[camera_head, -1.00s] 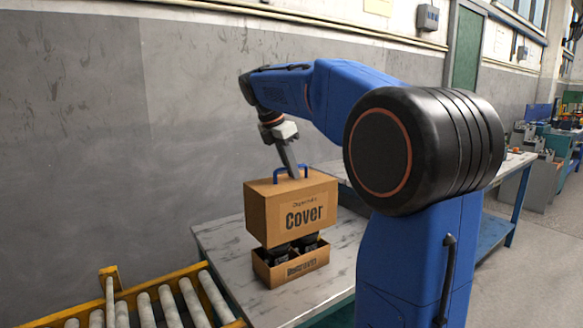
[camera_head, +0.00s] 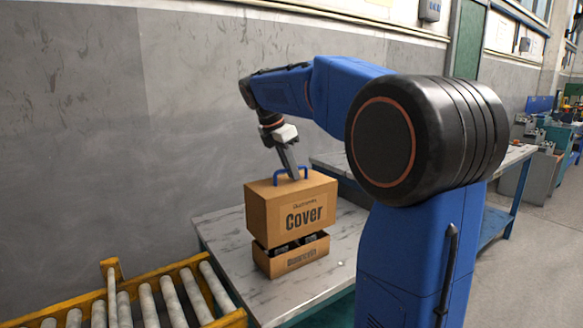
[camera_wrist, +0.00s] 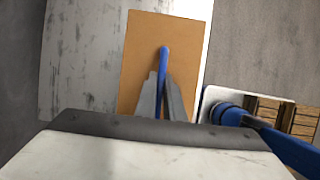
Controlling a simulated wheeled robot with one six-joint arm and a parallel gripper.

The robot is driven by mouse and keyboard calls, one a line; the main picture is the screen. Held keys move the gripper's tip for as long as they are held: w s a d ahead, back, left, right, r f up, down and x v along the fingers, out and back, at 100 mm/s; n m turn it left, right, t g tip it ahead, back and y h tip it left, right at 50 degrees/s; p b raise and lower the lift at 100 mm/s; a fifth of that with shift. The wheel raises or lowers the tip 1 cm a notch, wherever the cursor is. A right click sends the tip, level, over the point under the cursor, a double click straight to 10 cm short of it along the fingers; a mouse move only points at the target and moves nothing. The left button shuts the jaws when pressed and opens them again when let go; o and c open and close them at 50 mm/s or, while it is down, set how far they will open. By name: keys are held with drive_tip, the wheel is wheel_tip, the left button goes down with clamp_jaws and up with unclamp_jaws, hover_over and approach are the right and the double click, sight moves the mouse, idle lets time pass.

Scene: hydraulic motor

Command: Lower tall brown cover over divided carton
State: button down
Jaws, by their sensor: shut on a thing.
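The tall brown cover (camera_head: 291,213), marked "Cover", hangs upright above the divided carton (camera_head: 291,262). My gripper (camera_head: 291,176) is shut on the blue handle (camera_head: 276,178) on the cover's top. In the wrist view my gripper's fingers (camera_wrist: 163,98) close around the blue handle (camera_wrist: 164,57) over the brown top (camera_wrist: 140,50). The open carton stands on the table with dark items inside. A narrow gap shows between the cover's lower edge and the carton, with the tops of the dark items in it. The carton is hidden in the wrist view.
The marble-look table (camera_head: 222,236) has free room left of and in front of the carton. A yellow-framed roller conveyor (camera_head: 170,299) lies at the front left. A grey wall (camera_head: 80,130) rises behind. Another workbench (camera_head: 512,158) stands at the right.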

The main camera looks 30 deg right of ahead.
sight(291, 182)
wheel_tip(291, 182, down, 12)
drive_tip(key=shift+r, duration=0.25)
idle(2.9)
drive_tip(key=c, duration=1.3)
unclamp_jaws()
drive_tip(key=shift+r, duration=0.15)
drive_tip(key=shift+r, duration=3.4)
